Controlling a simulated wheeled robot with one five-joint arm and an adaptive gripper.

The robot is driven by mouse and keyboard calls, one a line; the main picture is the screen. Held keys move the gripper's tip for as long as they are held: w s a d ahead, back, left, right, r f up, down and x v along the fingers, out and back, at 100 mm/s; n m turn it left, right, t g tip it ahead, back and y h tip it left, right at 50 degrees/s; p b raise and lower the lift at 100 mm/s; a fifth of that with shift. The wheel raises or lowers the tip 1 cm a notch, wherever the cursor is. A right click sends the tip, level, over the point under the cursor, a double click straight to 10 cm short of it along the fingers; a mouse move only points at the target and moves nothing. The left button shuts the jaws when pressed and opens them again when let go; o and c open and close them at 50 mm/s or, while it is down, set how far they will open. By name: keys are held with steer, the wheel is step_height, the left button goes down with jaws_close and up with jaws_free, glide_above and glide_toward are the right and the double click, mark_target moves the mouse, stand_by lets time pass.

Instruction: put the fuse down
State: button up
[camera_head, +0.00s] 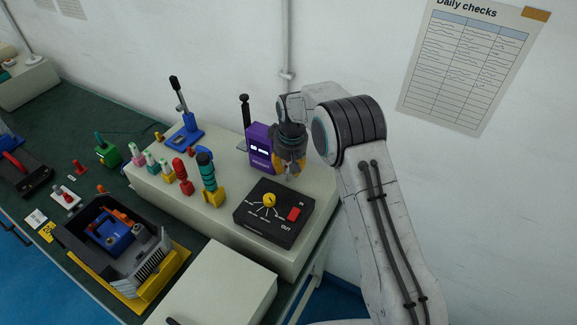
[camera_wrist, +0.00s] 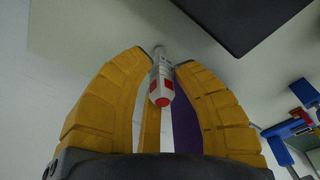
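My gripper (camera_head: 288,168) hangs over the back right of the pale raised bench top, just in front of the purple meter (camera_head: 261,147). In the wrist view its yellow fingers (camera_wrist: 162,62) close around the fuse (camera_wrist: 161,82), a small white and red cylinder with a grey end. The fuse sits between the fingertips, its red end toward the camera. In the head view the fuse is too small and covered to make out clearly. I cannot tell whether its far end touches the surface below.
A black box with a yellow dial (camera_head: 269,200) and red switch lies in front of my gripper. A teal and yellow tool (camera_head: 207,178), red pieces and a blue lever stand (camera_head: 183,136) are to the left. A grey bin (camera_head: 118,262) sits lower left.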

steer(key=shift+o, duration=1.1)
steer(key=shift+r, duration=0.1)
